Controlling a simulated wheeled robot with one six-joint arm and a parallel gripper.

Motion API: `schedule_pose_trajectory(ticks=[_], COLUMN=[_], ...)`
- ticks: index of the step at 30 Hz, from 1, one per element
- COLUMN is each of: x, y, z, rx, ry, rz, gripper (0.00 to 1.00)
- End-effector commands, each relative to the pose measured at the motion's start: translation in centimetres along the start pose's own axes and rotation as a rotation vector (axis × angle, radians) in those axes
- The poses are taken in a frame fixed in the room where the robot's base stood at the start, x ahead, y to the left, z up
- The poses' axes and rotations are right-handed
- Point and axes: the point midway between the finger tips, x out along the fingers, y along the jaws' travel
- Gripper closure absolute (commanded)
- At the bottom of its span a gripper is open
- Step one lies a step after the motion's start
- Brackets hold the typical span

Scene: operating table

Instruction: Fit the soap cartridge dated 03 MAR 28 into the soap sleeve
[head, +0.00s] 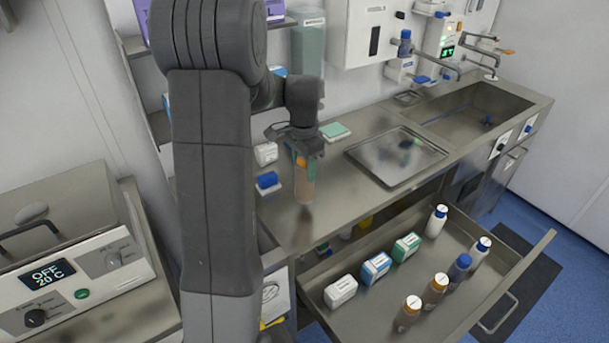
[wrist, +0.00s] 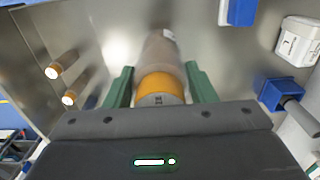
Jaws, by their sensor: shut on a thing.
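My gripper (head: 303,148) is shut on an orange-capped amber cartridge (head: 304,182), held upright above or on the steel counter; I cannot tell whether its base touches. In the wrist view, the green fingers of my gripper (wrist: 161,88) stand on either side of the orange cap of this cartridge (wrist: 160,88). The marking on the cap is too small to read. I cannot tell surely which fixture is the soap sleeve; a wall holder (head: 400,70) carries a blue-capped bottle (head: 405,43). Two more orange-capped cartridges (head: 435,290) (head: 408,314) stand in the open drawer.
The open drawer (head: 375,325) also holds several boxes (head: 376,267) and blue-capped bottles (head: 437,222). A steel tray (head: 362,151) lies on the counter (head: 330,215), left of the sink (head: 470,112). Small blue and white items (head: 267,181) stand left of the held cartridge.

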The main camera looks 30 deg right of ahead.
Motion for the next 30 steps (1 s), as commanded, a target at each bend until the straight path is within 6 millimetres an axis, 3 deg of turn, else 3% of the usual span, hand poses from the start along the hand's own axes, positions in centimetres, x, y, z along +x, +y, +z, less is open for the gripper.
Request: schedule_pose_trajectory(ticks=[8, 20, 21, 23, 30], x=[3.4, 4.1, 4.0, 4.0, 3.9], y=[0.0, 0.0, 0.0, 0.0, 0.0], z=[0.0, 0.0, 0.0, 0.0, 0.0], rx=[0.000, 0.000, 0.000, 0.000, 0.000], ry=[0.000, 0.001, 0.000, 0.000, 0.000], rz=[0.001, -0.001, 0.000, 0.000, 0.000], gripper=[0.82, 0.82, 0.42, 0.30, 0.28])
